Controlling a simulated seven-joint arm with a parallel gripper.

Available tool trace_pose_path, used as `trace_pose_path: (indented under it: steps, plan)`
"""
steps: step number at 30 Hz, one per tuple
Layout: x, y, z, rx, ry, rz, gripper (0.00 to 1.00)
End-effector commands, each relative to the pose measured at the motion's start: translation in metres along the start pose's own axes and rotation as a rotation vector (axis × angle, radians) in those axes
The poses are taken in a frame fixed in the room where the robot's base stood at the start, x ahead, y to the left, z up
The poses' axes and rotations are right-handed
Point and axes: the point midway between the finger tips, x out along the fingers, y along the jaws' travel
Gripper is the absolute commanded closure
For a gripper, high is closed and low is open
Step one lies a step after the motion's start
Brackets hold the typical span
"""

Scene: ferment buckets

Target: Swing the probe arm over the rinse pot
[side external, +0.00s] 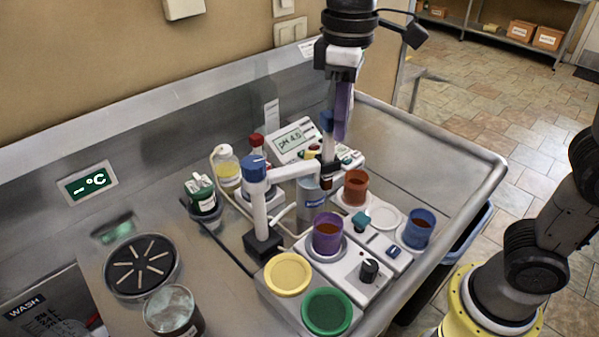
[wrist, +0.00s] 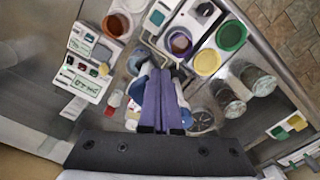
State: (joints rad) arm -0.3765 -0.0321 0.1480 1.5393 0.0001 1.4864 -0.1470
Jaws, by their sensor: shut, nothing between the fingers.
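The probe arm (side external: 290,172) is a white bar on a white post with a blue knob (side external: 255,166) and a black base (side external: 263,245). Its free end carries an upright probe with a blue cap (side external: 327,121). A grey cylinder with a blue label (side external: 312,198), probably the rinse pot, stands near that end. I cannot tell whether the probe is right above it. My gripper (side external: 341,136), with purple fingers, points down just right of the probe's blue cap. In the wrist view its fingers (wrist: 160,129) are shut and empty, hiding part of the arm. Contact is unclear.
A purple bucket (side external: 327,236) stands in front, with a red bucket (side external: 355,188) and a blue bucket (side external: 419,228) to the right. Yellow (side external: 288,273) and green (side external: 327,310) lids lie at the front. The pH meter (side external: 296,139) and bottles stand behind. The counter's right end is clear.

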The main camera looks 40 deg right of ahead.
Motion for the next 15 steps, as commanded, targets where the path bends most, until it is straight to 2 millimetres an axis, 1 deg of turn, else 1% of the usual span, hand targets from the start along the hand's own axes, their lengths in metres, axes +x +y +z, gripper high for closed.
trace_pose_path:
  steps: [3,15]
  plan:
    - [0.0002,0.0065,-0.0024,0.001,-0.001,0.0,1.0]
    - [0.0001,0.0086,-0.004,0.0,0.0,0.0,1.0]
